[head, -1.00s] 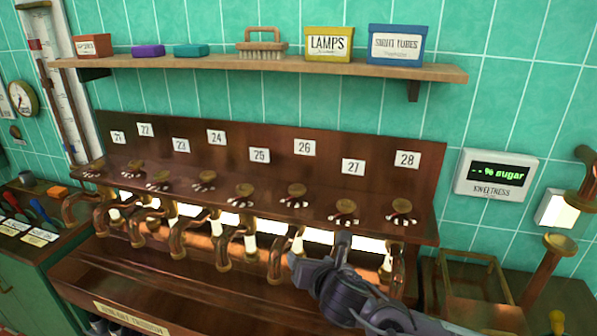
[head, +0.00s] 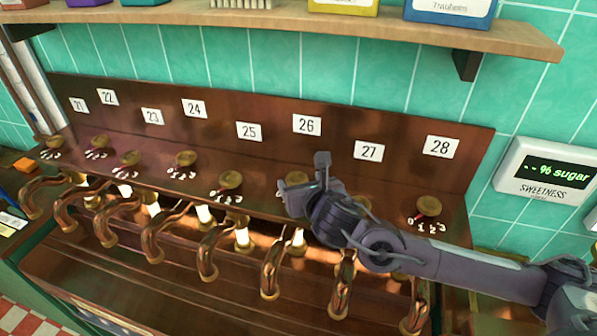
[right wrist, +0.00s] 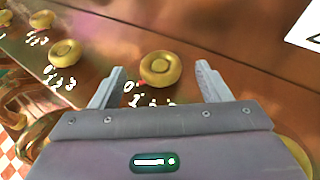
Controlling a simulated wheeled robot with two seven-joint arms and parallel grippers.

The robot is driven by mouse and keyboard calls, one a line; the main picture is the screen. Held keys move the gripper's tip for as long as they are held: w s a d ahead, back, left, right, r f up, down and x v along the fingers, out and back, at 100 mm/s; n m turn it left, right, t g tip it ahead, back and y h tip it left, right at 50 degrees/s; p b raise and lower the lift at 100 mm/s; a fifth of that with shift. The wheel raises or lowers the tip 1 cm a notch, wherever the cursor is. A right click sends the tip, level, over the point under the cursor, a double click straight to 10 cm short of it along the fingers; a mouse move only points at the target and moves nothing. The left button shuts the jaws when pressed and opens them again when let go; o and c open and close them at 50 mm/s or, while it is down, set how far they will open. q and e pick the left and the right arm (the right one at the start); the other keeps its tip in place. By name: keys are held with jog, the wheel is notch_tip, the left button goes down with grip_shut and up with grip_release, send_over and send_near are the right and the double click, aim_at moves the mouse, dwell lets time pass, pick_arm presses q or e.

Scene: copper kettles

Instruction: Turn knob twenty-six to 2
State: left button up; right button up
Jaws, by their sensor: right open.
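Knob twenty-six (head: 295,180) is a round brass knob on the dark wooden ledge, below the white label 26 (head: 306,125). My right gripper (head: 306,182) is at this knob and hides part of it and its scale. In the right wrist view the knob (right wrist: 160,68) shows between the two open fingers (right wrist: 160,74), with a gap on each side. A red mark is on the knob's left edge, near the 0. The 0 and 1 can be read; the rest of the scale is partly covered by the gripper body. My left gripper is not in view.
Knob twenty-five (head: 230,180) stands to the left and knob twenty-eight (head: 428,206) to the right; my arm mostly covers knob twenty-seven. Copper spouts (head: 272,265) hang below the ledge. A sweetness display (head: 545,178) is on the tiled wall. A shelf (head: 400,30) runs above.

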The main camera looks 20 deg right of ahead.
aim_at(297, 177)
jog(key=x, duration=0.3)
jog(key=shift+w+p, duration=0.1)
jog(key=shift+p, duration=0.3)
jog(key=shift+w+f, duration=0.15)
jog(key=shift+c, duration=2.6)
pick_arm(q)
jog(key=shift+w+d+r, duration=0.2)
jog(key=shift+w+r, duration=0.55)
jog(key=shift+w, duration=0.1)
pick_arm(e)
jog(key=c, duration=0.5)
